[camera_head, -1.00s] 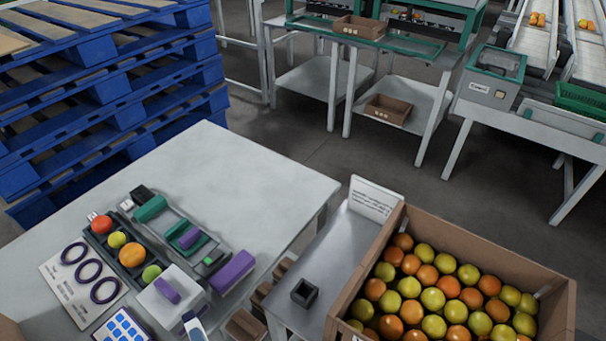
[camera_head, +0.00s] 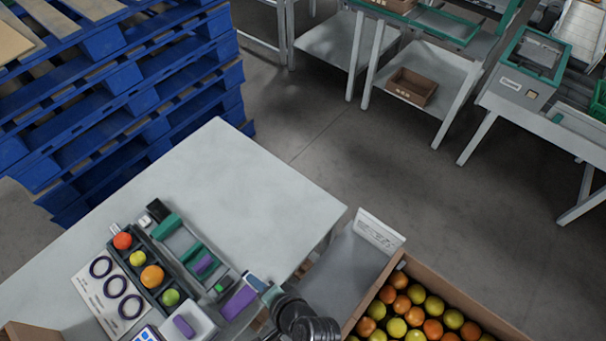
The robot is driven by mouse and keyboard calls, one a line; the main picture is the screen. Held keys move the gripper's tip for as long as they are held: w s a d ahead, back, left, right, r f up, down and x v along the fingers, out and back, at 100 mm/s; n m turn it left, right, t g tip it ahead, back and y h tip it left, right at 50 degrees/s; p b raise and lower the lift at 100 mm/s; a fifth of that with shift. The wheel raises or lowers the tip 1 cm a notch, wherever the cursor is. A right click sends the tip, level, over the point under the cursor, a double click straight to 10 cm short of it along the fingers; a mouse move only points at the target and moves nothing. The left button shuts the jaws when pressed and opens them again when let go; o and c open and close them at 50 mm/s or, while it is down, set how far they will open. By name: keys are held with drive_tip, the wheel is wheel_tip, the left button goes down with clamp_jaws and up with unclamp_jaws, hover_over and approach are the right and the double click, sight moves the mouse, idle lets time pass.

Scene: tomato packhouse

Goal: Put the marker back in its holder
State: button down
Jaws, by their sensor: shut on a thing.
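Dark parts of my arm enter at the bottom edge, right of the purple block on the table. My gripper (camera_head: 272,294) shows only in part there, small and dark, beside light and teal pieces. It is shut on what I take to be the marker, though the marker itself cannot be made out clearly. The marker's holder is not clearly visible now. A small black open square cup stood on the grey metal stand a second ago, and that spot is now behind my arm or out of frame.
The pale table (camera_head: 240,190) has a clear far half. On it are a dark tray (camera_head: 172,317) of tomatoes, purple rings (camera_head: 115,286), and a purple block (camera_head: 238,302). The metal stand (camera_head: 345,265) adjoins a tomato carton (camera_head: 468,311). Blue pallets (camera_head: 130,95) stand behind.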

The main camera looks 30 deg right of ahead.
drive_tip(key=s+d+r+g+h+p, duration=0.1)
drive_tip(key=s+d+r+g+p, duration=0.55)
drive_tip(key=p, duration=0.45)
wheel_tip(320, 180, down, 11)
drive_tip(key=s+g+h+b, duration=0.1)
drive_tip(key=s+g+b, duration=0.1)
drive_tip(key=b, duration=0.6)
drive_tip(key=shift+n+h, duration=0.3)
drive_tip(key=shift+n, duration=0.1)
drive_tip(key=shift+g, duration=0.25)
wheel_tip(320, 180, down, 5)
drive_tip(key=b, duration=0.4)
drive_tip(key=shift+b, duration=0.35)
drive_tip(key=shift+f+b, duration=1.3)
drive_tip(key=shift+f, duration=0.45)
drive_tip(key=c, duration=0.6)
unclamp_jaws()
drive_tip(key=shift+c, duration=0.2)
drive_tip(key=shift+c, duration=1.4)
